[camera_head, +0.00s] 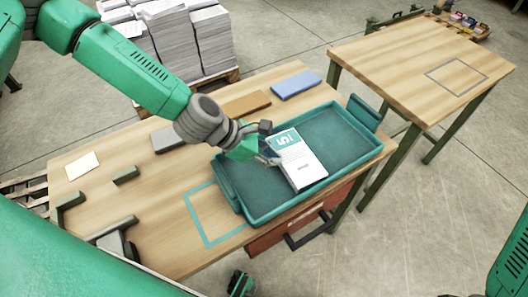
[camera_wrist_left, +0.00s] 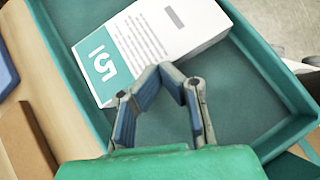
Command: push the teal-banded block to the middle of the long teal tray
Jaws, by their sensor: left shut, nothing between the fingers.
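The teal-banded block (camera_head: 303,164) is white with a teal band and a "5" at its far end. It lies flat in the long teal tray (camera_head: 345,138), a little left of the tray's middle, with bare floor on both sides. In the left wrist view the block (camera_wrist_left: 168,32) is just ahead of the fingertips, and the tray's wall (camera_wrist_left: 270,65) runs past it. My left gripper (camera_head: 272,159) is shut and empty, low in the tray at the block's left side; its closed fingers (camera_wrist_left: 172,72) seem to touch or nearly touch the block. My right gripper is not clearly seen.
The tray stands on a wooden table (camera_head: 150,225) with a teal square outline (camera_head: 205,240) left of it. Blue (camera_head: 296,85), brown (camera_head: 246,104) and grey (camera_head: 168,138) flat pieces lie behind. A second table (camera_head: 420,60) stands to the right, across a gap.

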